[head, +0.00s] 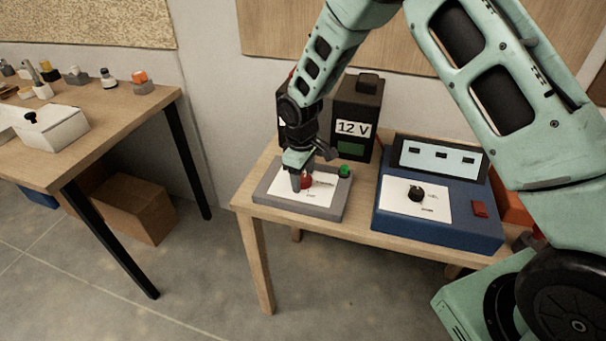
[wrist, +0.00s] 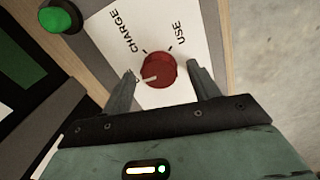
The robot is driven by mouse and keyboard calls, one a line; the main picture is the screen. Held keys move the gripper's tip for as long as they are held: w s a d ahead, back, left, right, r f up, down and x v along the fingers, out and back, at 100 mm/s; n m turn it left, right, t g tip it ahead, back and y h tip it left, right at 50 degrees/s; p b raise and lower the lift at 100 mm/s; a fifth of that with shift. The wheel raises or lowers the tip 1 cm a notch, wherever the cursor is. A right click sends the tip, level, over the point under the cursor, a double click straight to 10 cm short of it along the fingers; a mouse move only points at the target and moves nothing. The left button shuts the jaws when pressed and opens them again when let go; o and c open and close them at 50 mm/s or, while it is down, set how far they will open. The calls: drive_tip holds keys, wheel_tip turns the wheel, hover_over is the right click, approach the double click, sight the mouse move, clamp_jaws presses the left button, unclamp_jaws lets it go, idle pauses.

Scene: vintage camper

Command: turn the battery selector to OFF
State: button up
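The battery selector is a red round knob (wrist: 160,68) on a white label plate (wrist: 103,28). The plate reads CHARGE and USE in the wrist view; no OFF wording can be read there. The knob's pale pointer mark points to the lower left in that view, away from USE. In the head view the knob (head: 307,182) is partly covered by my gripper (head: 301,181), on a grey box (head: 329,210). My gripper (wrist: 160,69) is open, one finger on each side of the knob, with visible gaps. Whether the fingertips reach down beside it is unclear.
A green button (head: 345,171) sits on the grey box near the knob. A black 12 V battery (head: 371,103) stands behind. A blue console (head: 437,226) with a black knob (head: 416,194) is to the right. Another table (head: 120,120) stands left, across open floor.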

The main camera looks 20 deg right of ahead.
drive_tip(key=shift+r, duration=0.1)
wheel_tip(320, 180, up, 17)
drive_tip(key=b, duration=0.1)
drive_tip(key=shift+s+a+b, duration=0.35)
drive_tip(key=shift+s+a, duration=0.05)
drive_tip(key=shift+a, duration=0.05)
drive_tip(key=shift+r, duration=0.1)
drive_tip(key=s+a+r+y, duration=0.1)
drive_tip(key=s+a, duration=0.3)
drive_tip(key=s, duration=0.6)
drive_tip(key=s+a+r, duration=0.1)
drive_tip(key=s+a, duration=0.2)
drive_tip(key=s, duration=0.7)
drive_tip(key=s+d+f+m, duration=0.1)
drive_tip(key=s+d, duration=0.1)
drive_tip(key=s, duration=1.1)
drive_tip(key=shift+f+g, duration=0.15)
drive_tip(key=shift+g, duration=0.15)
